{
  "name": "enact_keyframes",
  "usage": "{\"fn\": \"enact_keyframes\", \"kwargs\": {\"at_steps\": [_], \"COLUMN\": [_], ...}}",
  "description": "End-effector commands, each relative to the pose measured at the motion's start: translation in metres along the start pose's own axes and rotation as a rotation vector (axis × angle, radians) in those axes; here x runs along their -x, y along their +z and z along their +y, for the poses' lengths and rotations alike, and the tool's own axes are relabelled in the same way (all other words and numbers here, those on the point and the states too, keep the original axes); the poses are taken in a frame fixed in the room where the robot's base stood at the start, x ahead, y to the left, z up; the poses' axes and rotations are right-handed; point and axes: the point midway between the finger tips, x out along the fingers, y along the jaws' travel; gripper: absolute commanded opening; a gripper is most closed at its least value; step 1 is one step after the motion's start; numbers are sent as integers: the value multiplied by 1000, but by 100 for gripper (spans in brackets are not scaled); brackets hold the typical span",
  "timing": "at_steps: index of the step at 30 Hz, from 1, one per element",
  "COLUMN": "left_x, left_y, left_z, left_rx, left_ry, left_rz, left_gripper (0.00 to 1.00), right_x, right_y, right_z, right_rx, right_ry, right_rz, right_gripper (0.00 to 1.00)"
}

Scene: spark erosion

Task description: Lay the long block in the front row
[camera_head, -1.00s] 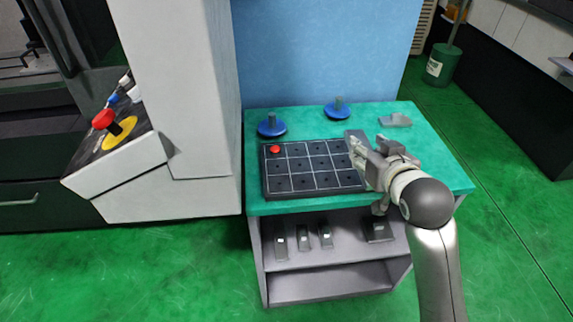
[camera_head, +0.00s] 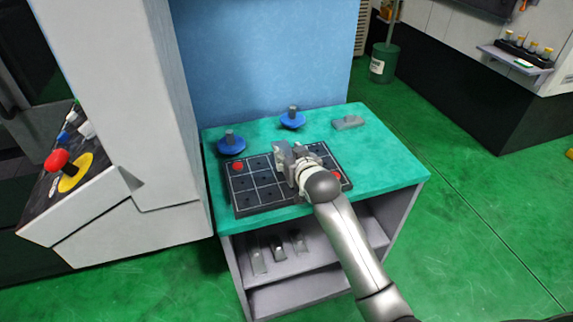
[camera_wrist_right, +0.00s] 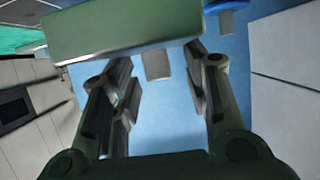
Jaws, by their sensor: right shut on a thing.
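My right gripper (camera_head: 288,160) is over the middle of the dark gridded plate (camera_head: 243,212), reaching in from the front right. It is shut on a grey block, the long block (camera_head: 280,152). In the right wrist view the long block (camera_wrist_right: 120,28) lies crosswise at the fingertips (camera_wrist_right: 165,62) and sticks out to the left. I cannot tell whether it touches the plate. The plate has white lines marking square cells with small holes. A red marker (camera_head: 238,166) sits in its back left cell and another red marker (camera_head: 337,175) near its right side. My left gripper is not in view.
Two blue discs with grey posts (camera_head: 231,144) (camera_head: 292,119) stand behind the plate. A flat grey piece (camera_head: 348,122) lies at the back right of the green tabletop (camera_head: 385,165). Several small blocks (camera_head: 279,249) stand on the shelf below. A machine panel with a red knob (camera_head: 57,160) is at left.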

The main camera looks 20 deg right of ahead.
Motion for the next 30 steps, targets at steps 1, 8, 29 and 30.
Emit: {"fn": "enact_keyframes", "kwargs": {"at_steps": [1, 8, 29, 30], "left_x": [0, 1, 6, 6], "left_y": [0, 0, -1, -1], "left_z": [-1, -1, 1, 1], "left_rx": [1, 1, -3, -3], "left_ry": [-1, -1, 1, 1], "left_rz": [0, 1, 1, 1], "left_gripper": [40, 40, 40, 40], "right_x": [-5, -19, -33, -32], "right_y": [0, 8, 42, 42], "right_z": [-1, -4, -4, -4], "right_rx": [-1, 0, 0, 0], "right_ry": [0, -1, -1, -1], "right_rz": [4, 3, 0, 0], "right_gripper": [4, 4, 46, 51]}}
